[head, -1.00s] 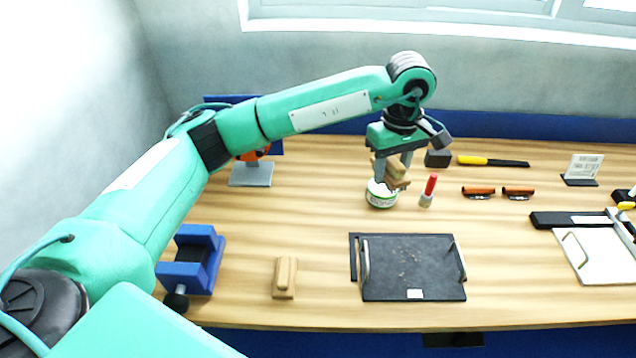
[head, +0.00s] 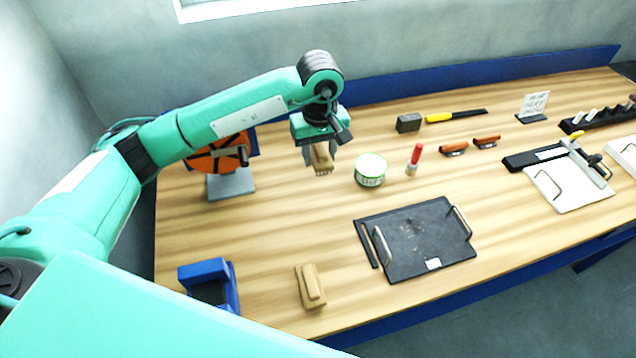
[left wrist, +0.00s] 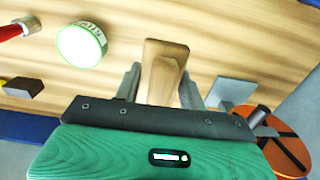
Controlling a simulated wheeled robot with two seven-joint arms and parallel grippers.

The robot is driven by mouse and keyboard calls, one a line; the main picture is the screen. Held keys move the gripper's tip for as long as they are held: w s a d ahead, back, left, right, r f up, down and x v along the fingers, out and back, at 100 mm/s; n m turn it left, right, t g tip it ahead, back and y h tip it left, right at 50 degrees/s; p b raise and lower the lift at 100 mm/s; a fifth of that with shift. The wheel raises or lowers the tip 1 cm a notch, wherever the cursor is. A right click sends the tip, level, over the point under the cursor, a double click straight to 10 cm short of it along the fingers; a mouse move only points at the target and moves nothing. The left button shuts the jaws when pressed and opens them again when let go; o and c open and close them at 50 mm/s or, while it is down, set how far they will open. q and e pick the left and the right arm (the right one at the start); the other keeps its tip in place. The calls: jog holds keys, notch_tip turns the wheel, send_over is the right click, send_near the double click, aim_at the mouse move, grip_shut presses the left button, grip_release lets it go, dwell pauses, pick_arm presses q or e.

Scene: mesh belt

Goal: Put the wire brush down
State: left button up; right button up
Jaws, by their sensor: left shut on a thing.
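The wire brush (head: 321,158), with a wooden body, is held in my left gripper (head: 318,152). In the left wrist view the brush (left wrist: 163,72) sits between the two fingers of my left gripper (left wrist: 160,88), which is shut on it. In the head view the brush is over the back left of the wooden table, left of the white and green tin. I cannot tell whether its underside touches the table. My right gripper is not in view.
A white and green tin (head: 370,170) and a red-capped tube (head: 414,160) stand right of the brush. An orange disc (head: 215,158) on a grey stand is to the left. A wooden block (head: 310,286) and black tray (head: 420,240) lie in front. Bare table lies between.

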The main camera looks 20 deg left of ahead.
pick_arm(q)
jog(key=p, duration=0.2)
send_over(319, 196)
notch_tip(319, 196, down, 8)
jog(key=shift+f, duration=0.25)
notch_tip(319, 196, down, 3)
jog(key=shift+s+f+p, duration=0.1)
jog(key=shift+f+p, duration=0.1)
jog(key=shift+p, duration=0.55)
jog(key=shift+f, duration=0.3)
jog(key=shift+f, duration=0.1)
jog(key=shift+f+b, duration=0.1)
jog(key=shift+b, duration=0.2)
jog(key=o, duration=0.9)
jog(key=shift+o, duration=0.2)
